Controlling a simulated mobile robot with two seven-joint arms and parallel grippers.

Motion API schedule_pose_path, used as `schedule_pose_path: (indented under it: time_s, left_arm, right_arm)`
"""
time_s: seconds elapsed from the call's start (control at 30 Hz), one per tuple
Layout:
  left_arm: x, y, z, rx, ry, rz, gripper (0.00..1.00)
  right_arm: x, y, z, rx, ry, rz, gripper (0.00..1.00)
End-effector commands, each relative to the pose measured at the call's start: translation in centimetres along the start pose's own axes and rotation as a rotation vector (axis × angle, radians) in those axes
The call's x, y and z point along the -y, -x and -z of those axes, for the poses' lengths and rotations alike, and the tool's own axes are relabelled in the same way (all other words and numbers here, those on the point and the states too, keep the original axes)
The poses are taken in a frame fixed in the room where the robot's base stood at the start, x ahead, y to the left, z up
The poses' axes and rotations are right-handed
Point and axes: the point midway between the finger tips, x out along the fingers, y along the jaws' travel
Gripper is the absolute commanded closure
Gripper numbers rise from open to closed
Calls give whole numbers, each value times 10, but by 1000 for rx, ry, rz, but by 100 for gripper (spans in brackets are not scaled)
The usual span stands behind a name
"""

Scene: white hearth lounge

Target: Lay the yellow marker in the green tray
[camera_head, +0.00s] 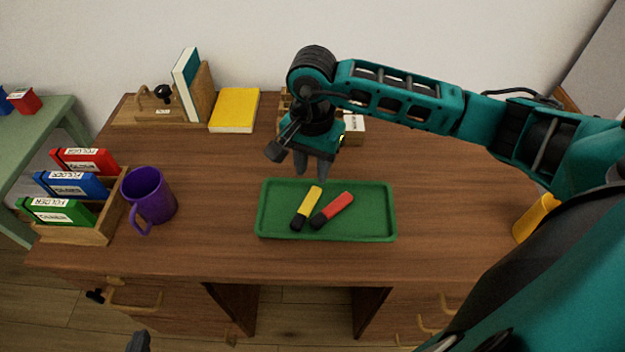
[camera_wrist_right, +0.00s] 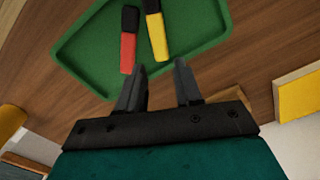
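The yellow marker (camera_head: 311,199) with a black end lies in the green tray (camera_head: 378,228), beside a red marker (camera_head: 338,206). In the right wrist view the yellow marker (camera_wrist_right: 157,35) lies inside the green tray (camera_wrist_right: 85,62), close to the red marker (camera_wrist_right: 128,52). My right gripper (camera_head: 312,170) is above the tray's back edge. In its wrist view the right gripper (camera_wrist_right: 159,72) has its fingers apart with nothing between them. Only a small dark tip of my left gripper (camera_head: 138,342) shows at the bottom edge, so its opening is hidden.
A purple mug (camera_head: 148,196) and a folder rack (camera_head: 105,226) stand at the left of the desk. A yellow book (camera_head: 235,110) and a bookend with a book (camera_head: 190,85) are at the back. A yellow object (camera_head: 535,217) stands at the right. Desk around the tray is mostly clear.

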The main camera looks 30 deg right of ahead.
Motion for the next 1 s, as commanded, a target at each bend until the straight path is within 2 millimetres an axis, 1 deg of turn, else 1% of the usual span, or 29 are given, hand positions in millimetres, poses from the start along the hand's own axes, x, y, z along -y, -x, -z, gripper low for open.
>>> schedule_pose_path:
  time_s: [0.03,0.1,0.2,0.3,0.43,1.0]
  left_arm:
    - [0,0,0,1,-1,1,100]
    - [0,0,0,2,-1,1,100]
    - [0,1,-1,3,-1,1,100]
    - [0,1,-1,6,-1,0,100]
    - [0,2,-3,10,0,-1,100]
    - [-3,2,-4,14,0,-5,100]
  right_arm:
    - [1,12,1,-2,1,4,65]
    - [1,24,1,-3,1,3,65]
    - [0,37,1,-2,0,2,65]
    - [0,46,0,-1,1,2,65]
    - [0,49,0,0,0,0,65]
    - [0,48,0,1,0,0,65]
